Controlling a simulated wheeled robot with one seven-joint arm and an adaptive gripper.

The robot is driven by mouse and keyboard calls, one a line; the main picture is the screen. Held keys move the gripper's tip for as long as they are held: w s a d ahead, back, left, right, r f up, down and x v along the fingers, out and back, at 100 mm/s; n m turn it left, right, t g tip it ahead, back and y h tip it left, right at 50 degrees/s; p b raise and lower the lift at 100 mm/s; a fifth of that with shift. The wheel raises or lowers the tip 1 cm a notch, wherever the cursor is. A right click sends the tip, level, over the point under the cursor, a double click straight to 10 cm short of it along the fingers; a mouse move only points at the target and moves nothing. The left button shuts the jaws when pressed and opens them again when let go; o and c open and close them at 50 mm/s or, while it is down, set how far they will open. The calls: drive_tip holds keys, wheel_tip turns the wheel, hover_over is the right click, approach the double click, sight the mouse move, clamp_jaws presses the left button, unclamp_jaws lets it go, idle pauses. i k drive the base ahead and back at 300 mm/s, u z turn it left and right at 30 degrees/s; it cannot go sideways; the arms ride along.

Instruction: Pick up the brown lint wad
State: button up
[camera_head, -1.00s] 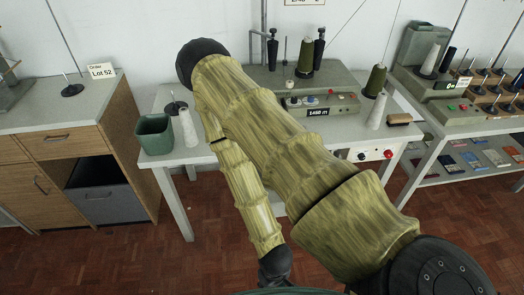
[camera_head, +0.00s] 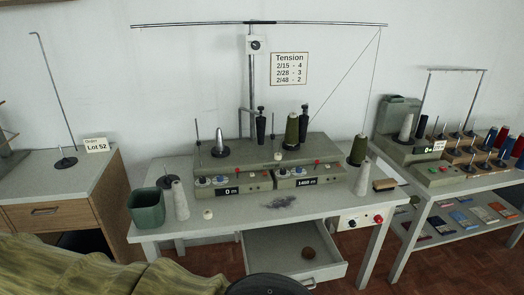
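A round brown wad (camera_head: 308,253) lies inside the open drawer (camera_head: 270,243) under the winder table, toward the drawer's front right. Nothing touches it except the drawer floor. My arm crosses the lower left of the head view, with a dark joint at the bottom edge. My gripper is out of view, so whether it is open or holds anything does not show.
On the table (camera_head: 240,218) are a green bin (camera_head: 147,208), a pale cone (camera_head: 180,200), grey fluff (camera_head: 279,202), a small white ball (camera_head: 208,214) and a brown brush (camera_head: 384,185). A winding machine (camera_head: 265,160) stands behind. A wooden cabinet (camera_head: 60,200) is at left.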

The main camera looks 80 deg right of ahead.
sight(309, 252)
drive_tip(key=k, duration=1.15)
drive_tip(key=z, duration=1.2)
